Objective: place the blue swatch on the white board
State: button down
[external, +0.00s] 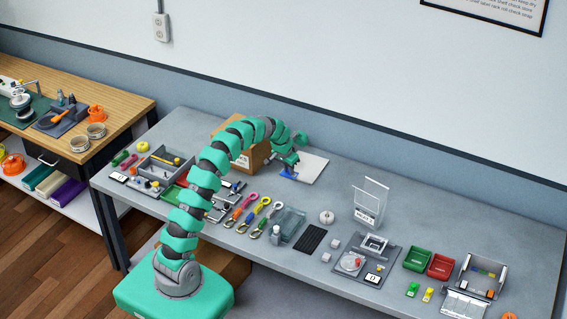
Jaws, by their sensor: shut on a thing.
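The white board (310,168) lies flat toward the back of the grey table, partly hidden behind my gripper. My gripper (289,169) reaches down at the board's left part. It is shut on the blue swatch (287,175), which shows as a small blue patch at the fingertips, over or at the board's front left edge. I cannot tell whether the swatch touches the board.
A cardboard box (252,158) stands left of the board behind my arm. Straps with coloured ends (250,213), a clear tray (290,222) and a black mat (311,238) lie in front. The table right of the board is clear up to a clear sign holder (369,203).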

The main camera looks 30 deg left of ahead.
send_over(303, 169)
jog(key=s, duration=0.1)
jog(key=shift+a+f+p, duration=0.1)
jog(key=shift+f+p, duration=0.35)
jog(key=shift+f, duration=1.75)
jog(key=shift+s, duration=0.1)
jog(key=c, duration=1.4)
grip_release()
jog(key=shift+f, duration=0.1)
jog(key=shift+o, duration=0.2)
jog(key=v, duration=1.2)
